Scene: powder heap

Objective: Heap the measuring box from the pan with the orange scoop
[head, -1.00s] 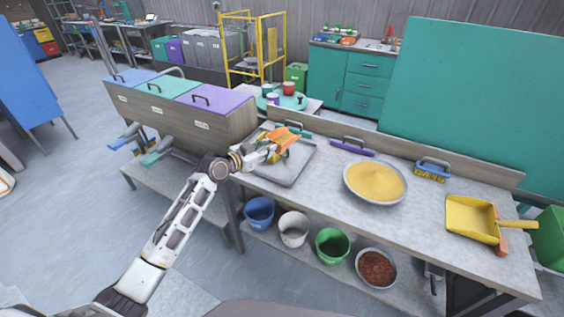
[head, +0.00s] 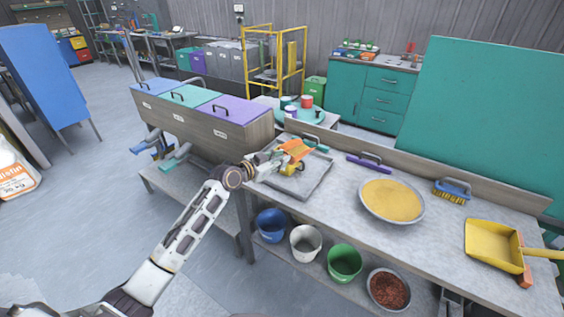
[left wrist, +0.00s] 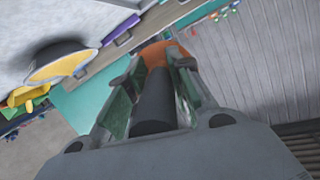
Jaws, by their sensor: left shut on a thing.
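My left gripper (head: 271,159) is shut on the handle of the orange scoop (head: 294,150), above a grey tray (head: 316,187) at the bench's left end. The left wrist view shows the dark handle between the fingers (left wrist: 154,88) and part of the orange scoop (left wrist: 167,53) beyond. I cannot tell whether the scoop holds powder. The round pan (head: 364,205) holds a low mound of yellow powder (head: 392,199), to the right of the gripper and apart from it. A small shape in the tray is partly hidden by gripper and scoop; I cannot tell if it is the measuring box. My right gripper is not in view.
A purple tool (head: 369,163) lies behind the pan. A blue-handled brush (head: 451,192) and yellow dustpan (head: 492,242) lie to its right. Several buckets stand on the lower shelf. A lidded bin row (head: 205,125) stands left of the bench. Bench between tray and pan is clear.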

